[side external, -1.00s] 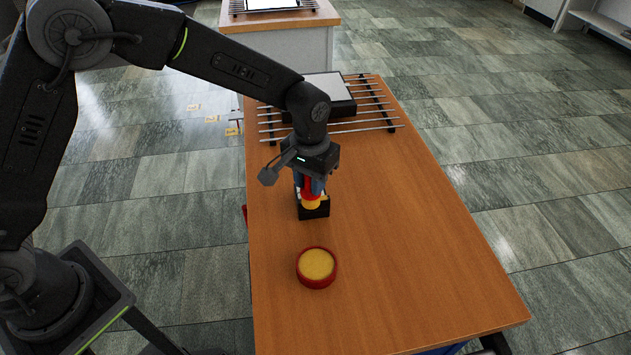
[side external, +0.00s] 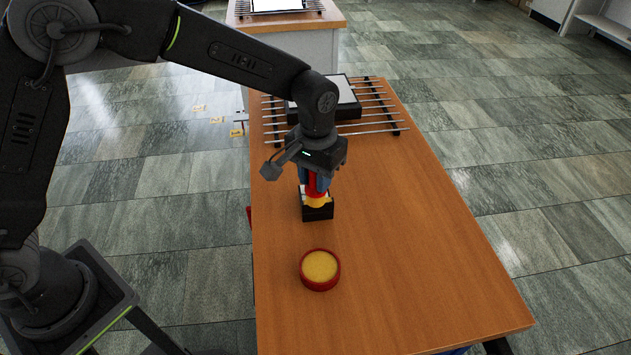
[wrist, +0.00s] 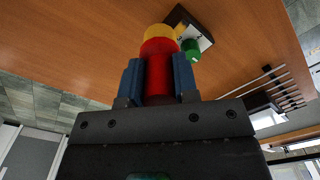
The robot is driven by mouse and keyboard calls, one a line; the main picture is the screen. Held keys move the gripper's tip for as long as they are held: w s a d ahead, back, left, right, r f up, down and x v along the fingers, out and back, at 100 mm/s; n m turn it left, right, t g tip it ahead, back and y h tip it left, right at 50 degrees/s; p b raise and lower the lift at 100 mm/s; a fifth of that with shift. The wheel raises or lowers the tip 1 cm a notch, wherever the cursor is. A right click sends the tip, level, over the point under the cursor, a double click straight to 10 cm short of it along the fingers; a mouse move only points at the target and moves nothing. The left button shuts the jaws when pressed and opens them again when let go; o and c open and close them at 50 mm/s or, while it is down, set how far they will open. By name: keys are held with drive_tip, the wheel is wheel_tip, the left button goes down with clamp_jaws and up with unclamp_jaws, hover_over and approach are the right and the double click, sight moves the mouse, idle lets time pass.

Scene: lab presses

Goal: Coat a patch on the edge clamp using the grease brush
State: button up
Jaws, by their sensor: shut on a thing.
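My gripper (side external: 314,187) points down over the table, its blue fingers shut on a red and yellow piece that I take for the grease brush (side external: 317,202). In the wrist view the red body of the brush (wrist: 159,62) is between my fingers (wrist: 159,80), with its yellow end pointing away. The brush is at a small black holder (side external: 318,214); I cannot tell whether it still touches it. A red round dish (side external: 320,284) with yellow filling stands in front. A small red part (side external: 249,212) at the table's left edge may be the edge clamp; it is mostly hidden.
In the wrist view a green piece (wrist: 190,48) is by the black holder. A rod rack (side external: 375,128) with a dark box (side external: 345,110) is at the far end of the wooden table (side external: 430,250). The table's right side and front are clear.

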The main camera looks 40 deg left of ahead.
drive_tip(key=shift+r, duration=2.5)
drive_tip(key=shift+w+a, duration=0.1)
